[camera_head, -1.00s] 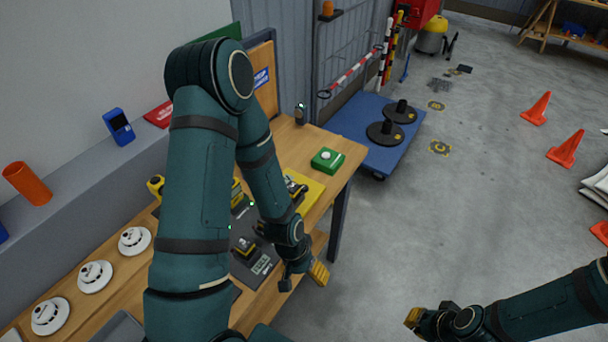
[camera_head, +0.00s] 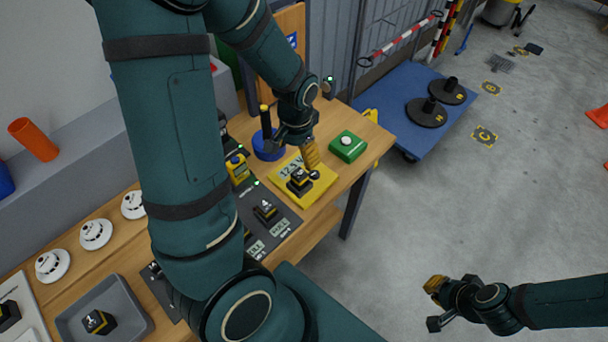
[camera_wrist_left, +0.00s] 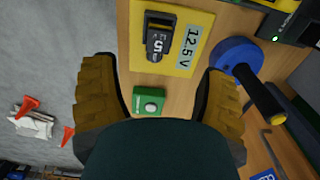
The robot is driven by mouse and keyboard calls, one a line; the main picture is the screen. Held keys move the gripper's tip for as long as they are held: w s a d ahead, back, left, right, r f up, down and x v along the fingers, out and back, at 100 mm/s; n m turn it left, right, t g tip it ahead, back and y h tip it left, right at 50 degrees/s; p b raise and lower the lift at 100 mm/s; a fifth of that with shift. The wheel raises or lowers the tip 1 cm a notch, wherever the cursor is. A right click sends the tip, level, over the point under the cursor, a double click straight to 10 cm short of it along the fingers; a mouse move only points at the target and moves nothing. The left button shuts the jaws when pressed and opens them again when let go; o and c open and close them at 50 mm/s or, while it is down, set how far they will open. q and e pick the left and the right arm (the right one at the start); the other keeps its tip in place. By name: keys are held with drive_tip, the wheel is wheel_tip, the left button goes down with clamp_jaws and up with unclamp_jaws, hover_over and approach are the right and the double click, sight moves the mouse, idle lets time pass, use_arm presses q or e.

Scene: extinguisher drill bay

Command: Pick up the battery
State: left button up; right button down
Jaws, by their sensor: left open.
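A black and yellow battery (camera_head: 299,182) stands on a yellow pad (camera_head: 322,186) marked 12.5 V on the bench. In the left wrist view the battery (camera_wrist_left: 158,42) shows a "5" label and lies at the top, beyond the fingertips. My left gripper (camera_head: 308,164) is open and empty, close above and behind the battery. Its two ochre fingers (camera_wrist_left: 158,95) are spread wide in the wrist view. Other similar batteries stand on a dark charging mat (camera_head: 266,211) and in a grey tray (camera_head: 97,322). My right gripper (camera_head: 436,304) looks open and empty above the floor.
A green box with a white button (camera_head: 348,146) stands right of the pad. A blue round base with a black, yellow-tipped post (camera_head: 267,145) stands behind it. White round detectors (camera_head: 96,233) line the left bench. A blue cart (camera_head: 414,82) holds black weights.

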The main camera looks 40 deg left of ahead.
sight(300, 174)
use_arm(q)
wheel_tip(300, 174, down, 8)
drive_tip(key=shift+r+b, duration=0.25)
drive_tip(key=shift+b, duration=0.05)
drive_tip(key=shift+w+f, duration=0.15)
drive_tip(key=shift+f, duration=0.95)
drive_tip(key=shift+w+f, duration=0.15)
drive_tip(key=shift+f, duration=0.95)
drive_tip(key=shift+d, duration=0.1)
clamp_jaws()
